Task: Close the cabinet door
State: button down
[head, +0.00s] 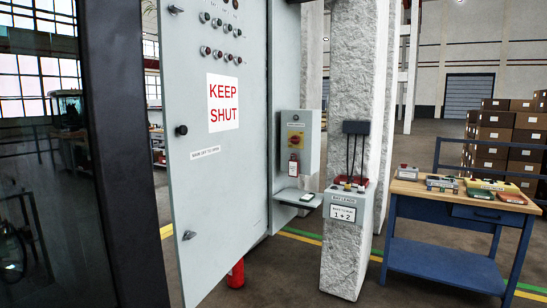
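The pale grey cabinet door (205,180) stands in the middle left of the head view. It bears a red-lettered KEEP SHUT sign (223,102), rows of knobs and a small label. A black knob (181,130) sits near its left edge, with metal latches at the top left (175,9) and lower left (189,235). The door appears swung out, its left edge nearer me and its right edge by the cabinet body (284,60). The cabinet's inside is hidden. My gripper is not in view.
A dark-framed pane (112,150) fills the left. A red extinguisher (236,274) stands on the floor by the door's lower right. A white pillar (352,80), a labelled pedestal (344,240) and a blue workbench (440,262) stand to the right. Stacked boxes (500,130) are behind.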

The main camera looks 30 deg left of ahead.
aim_at(214, 111)
jog(key=i+u, duration=0.45)
jog(key=i+l+u, duration=0.25)
jog(key=i+u, duration=0.2)
jog(key=i, duration=0.15)
jog(key=i+l+u, duration=0.5)
jog(key=k+j, duration=0.05)
jog(key=j, duration=0.05)
